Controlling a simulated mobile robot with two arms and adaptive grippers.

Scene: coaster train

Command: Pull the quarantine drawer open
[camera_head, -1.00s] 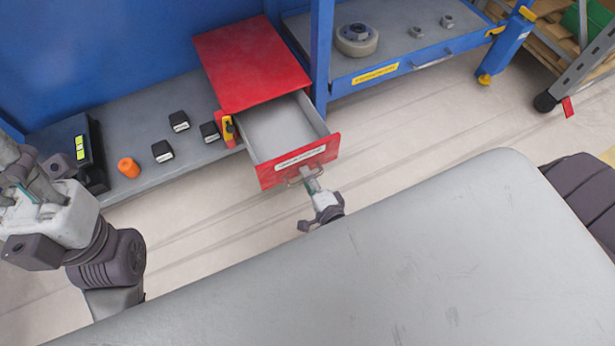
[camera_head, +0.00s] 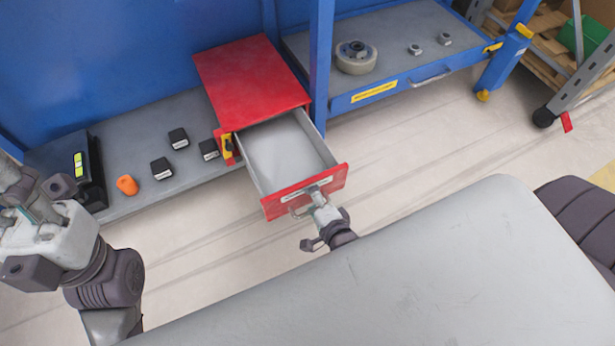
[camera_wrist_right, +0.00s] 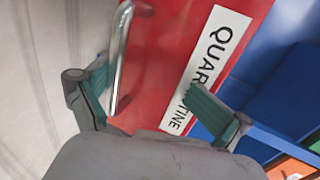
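The red quarantine drawer (camera_head: 305,192) is pulled out of its red cabinet (camera_head: 250,75); its grey inside looks empty. Its front carries a white label and a metal bar handle (camera_head: 300,211). My right gripper (camera_wrist_right: 148,85) is at the drawer front, with its fingers spread apart. In the right wrist view the handle bar (camera_wrist_right: 120,55) runs between the fingers, close beside the left one, and I cannot tell whether they touch. My left gripper (camera_head: 30,205) is at the left edge, away from the drawer; its finger opening is unclear.
A yellow-and-black part (camera_head: 226,146) sits at the cabinet's left front edge. Several black blocks, an orange piece (camera_head: 127,185) and a black case (camera_head: 85,170) stand on the grey shelf to the left. A blue bench post (camera_head: 320,60) stands right of the cabinet. The floor before the drawer is clear.

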